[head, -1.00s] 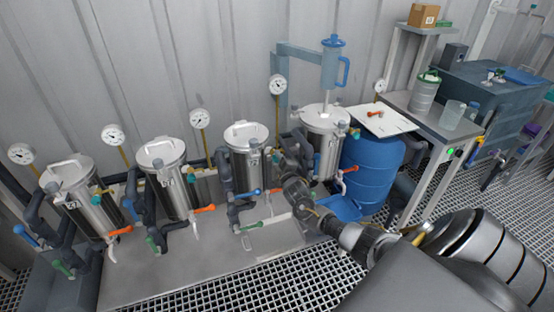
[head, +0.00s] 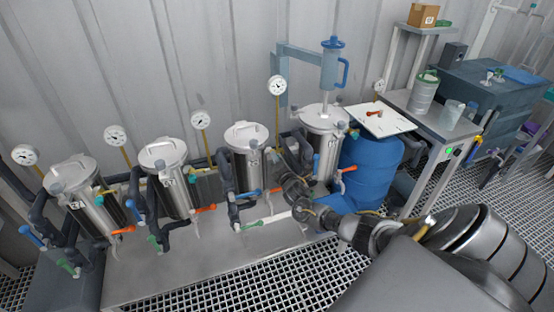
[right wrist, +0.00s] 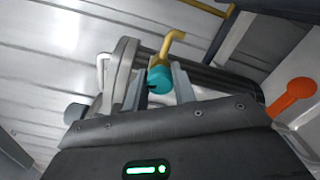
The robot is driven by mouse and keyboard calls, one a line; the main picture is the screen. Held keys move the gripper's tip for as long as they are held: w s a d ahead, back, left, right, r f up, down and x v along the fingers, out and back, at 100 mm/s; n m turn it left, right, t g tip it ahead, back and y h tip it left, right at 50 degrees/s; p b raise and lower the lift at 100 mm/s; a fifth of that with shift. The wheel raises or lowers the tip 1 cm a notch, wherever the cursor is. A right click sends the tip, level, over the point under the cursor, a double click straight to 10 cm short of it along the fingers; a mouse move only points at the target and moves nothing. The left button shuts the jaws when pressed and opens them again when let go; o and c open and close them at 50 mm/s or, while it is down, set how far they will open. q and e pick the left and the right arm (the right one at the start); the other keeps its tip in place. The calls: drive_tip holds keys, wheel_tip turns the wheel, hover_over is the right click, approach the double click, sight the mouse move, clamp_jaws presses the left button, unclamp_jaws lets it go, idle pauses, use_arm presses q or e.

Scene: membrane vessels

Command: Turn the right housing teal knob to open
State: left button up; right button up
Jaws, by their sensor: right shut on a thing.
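The teal knob (right wrist: 160,80) sits between the two fingers of my right gripper (right wrist: 159,88) in the right wrist view, with a yellow bent pipe (right wrist: 174,42) just beyond it. The fingers are shut on the knob from both sides. In the head view my right gripper (head: 275,160) reaches the upper right side of the third steel housing (head: 243,150) from the left. The gripper and wrist hide the knob there. The housing's lid also shows in the right wrist view (right wrist: 122,65), lying sideways in the picture. My left gripper is not in view.
Two more steel housings (head: 165,165) stand to the left. A vessel under a blue pump (head: 330,65) and a blue barrel (head: 368,170) stand to the right. An orange handle (right wrist: 292,95) is right of the gripper in the wrist view. Dark pipes and coloured valve handles crowd the housings' fronts.

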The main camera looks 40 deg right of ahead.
drive_tip(key=shift+n, duration=1.1)
drive_tip(key=o, duration=1)
drive_tip(key=v, duration=1)
drive_tip(key=shift+s+a, duration=0.25)
drive_tip(key=shift+s, duration=0.1)
